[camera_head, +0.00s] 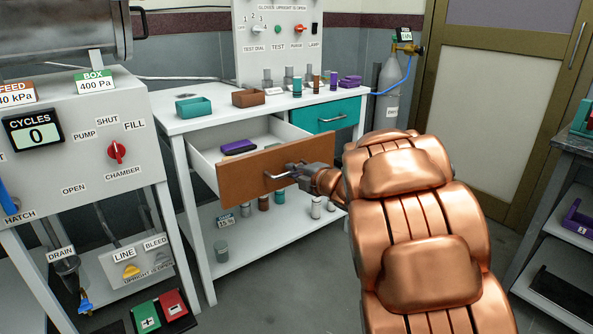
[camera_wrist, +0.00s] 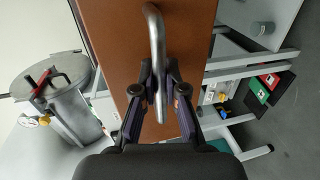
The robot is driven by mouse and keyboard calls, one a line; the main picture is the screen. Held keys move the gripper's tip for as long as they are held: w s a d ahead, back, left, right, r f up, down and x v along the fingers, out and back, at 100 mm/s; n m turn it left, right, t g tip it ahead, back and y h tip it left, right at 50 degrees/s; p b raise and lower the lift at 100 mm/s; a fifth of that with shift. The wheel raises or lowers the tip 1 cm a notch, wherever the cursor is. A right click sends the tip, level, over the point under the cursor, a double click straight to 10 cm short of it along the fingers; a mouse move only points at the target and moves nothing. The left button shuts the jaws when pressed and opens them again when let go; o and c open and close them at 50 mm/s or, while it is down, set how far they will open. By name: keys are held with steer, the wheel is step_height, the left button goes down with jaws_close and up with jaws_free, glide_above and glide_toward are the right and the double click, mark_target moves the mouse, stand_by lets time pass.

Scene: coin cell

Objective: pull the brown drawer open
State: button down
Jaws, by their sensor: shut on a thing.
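The brown drawer (camera_head: 243,177) is pulled well out of the white table, and its inside shows in the head view. A purple item (camera_head: 239,146) lies in it. The drawer front also fills the middle of the wrist view (camera_wrist: 188,40). A grey metal bar handle (camera_wrist: 154,28) is fixed to that front. My gripper (camera_head: 292,172) is at the handle, and in the wrist view (camera_wrist: 160,100) its two fingers are shut on the lower part of the bar. My copper-coloured arm hides the table's right front side in the head view.
A teal drawer (camera_head: 325,115) is closed to the right. A teal tray (camera_head: 194,107), a brown tray (camera_head: 249,98) and several small cylinders stand on the tabletop. The lower shelf (camera_head: 262,232) holds more cylinders. A control panel (camera_head: 85,140) stands left. The floor before the table is open.

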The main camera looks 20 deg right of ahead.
steer(key=c, duration=1.2)
jaws_free()
steer(key=v, duration=1.2)
steer(key=shift+r, duration=0.1)
